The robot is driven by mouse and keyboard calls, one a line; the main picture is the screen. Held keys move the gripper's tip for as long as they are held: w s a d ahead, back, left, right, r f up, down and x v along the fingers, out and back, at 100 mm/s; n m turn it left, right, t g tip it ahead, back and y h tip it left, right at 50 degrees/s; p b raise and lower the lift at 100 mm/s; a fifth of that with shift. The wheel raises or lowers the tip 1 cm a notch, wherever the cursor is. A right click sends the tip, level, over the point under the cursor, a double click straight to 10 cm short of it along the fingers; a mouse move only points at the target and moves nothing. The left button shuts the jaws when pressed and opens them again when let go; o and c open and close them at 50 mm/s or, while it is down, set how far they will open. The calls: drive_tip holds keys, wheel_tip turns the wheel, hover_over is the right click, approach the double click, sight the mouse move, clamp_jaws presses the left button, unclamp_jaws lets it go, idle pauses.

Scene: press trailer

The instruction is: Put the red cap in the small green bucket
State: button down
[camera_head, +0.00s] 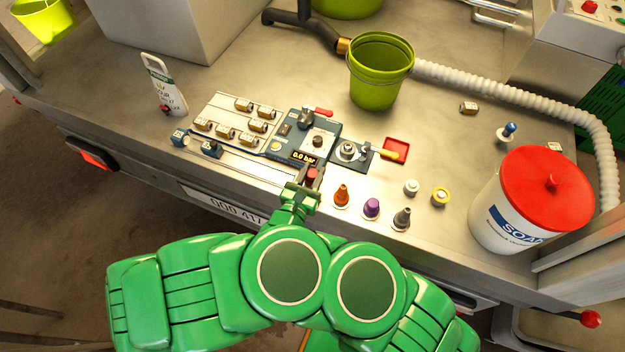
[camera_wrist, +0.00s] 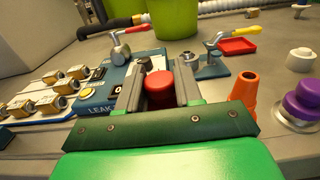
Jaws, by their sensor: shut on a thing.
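The red cap (camera_wrist: 159,84) is between the jaws of my gripper (camera_wrist: 160,92) in the wrist view, and the jaws are shut on it. In the head view the red cap (camera_head: 312,174) shows at the tip of my gripper (camera_head: 306,182), close to the front of the gauge panel. How far it is above the table I cannot tell. The small green bucket (camera_head: 378,85) stands upright on the table, behind and to the right of my gripper. Its lower part also shows at the top of the wrist view (camera_wrist: 172,20).
The leak test panel (camera_head: 300,150) with brass fittings lies at the left. An orange cone (camera_head: 341,195), a purple cap (camera_head: 371,208) and a grey cone (camera_head: 402,218) stand at the right front. A red tray (camera_head: 396,149) lies before the bucket. A soap tub (camera_head: 520,205) stands far right.

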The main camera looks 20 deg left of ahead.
sight(312, 182)
drive_tip(key=shift+f, duration=1.9)
drive_tip(key=shift+f, duration=0.1)
drive_tip(key=c, duration=0.8)
unclamp_jaws()
drive_tip(key=shift+o, duration=0.2)
drive_tip(key=s, duration=0.7)
drive_tip(key=shift+s+f, duration=0.15)
drive_tip(key=shift+f, duration=0.05)
drive_tip(key=shift+o, duration=0.2)
drive_tip(key=shift+s+a, duration=0.1)
drive_tip(key=shift+s, duration=0.05)
drive_tip(key=shift+o, duration=1.4)
drive_tip(key=shift+s, duration=0.1)
